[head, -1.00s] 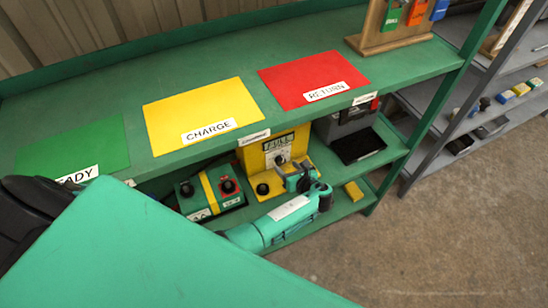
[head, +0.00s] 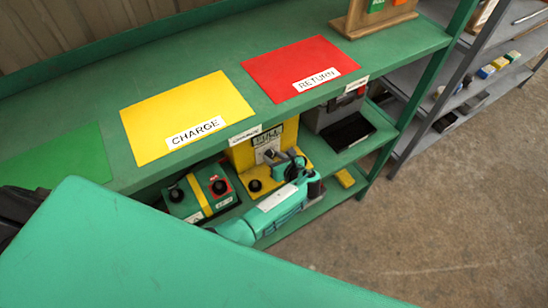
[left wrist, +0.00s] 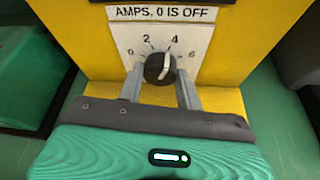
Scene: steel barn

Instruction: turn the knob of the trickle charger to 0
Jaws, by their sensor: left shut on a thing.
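The trickle charger (head: 291,131) is a yellow unit on the shelf under the green worktop. In the left wrist view its white dial plate (left wrist: 197,38) reads 0, 2, 4, 6 under "AMPS, 0 IS OFF". In the head view my left gripper (head: 279,157) reaches the charger's face and hides much of the dial. My right gripper is not in view.
A green box with black knobs (head: 197,193) stands left of the charger. A grey case (head: 338,110) and a small yellow block (head: 345,178) are to the right. The worktop above carries green, yellow CHARGE (head: 180,105) and red RETURN (head: 300,65) mats; its edge overhangs the charger.

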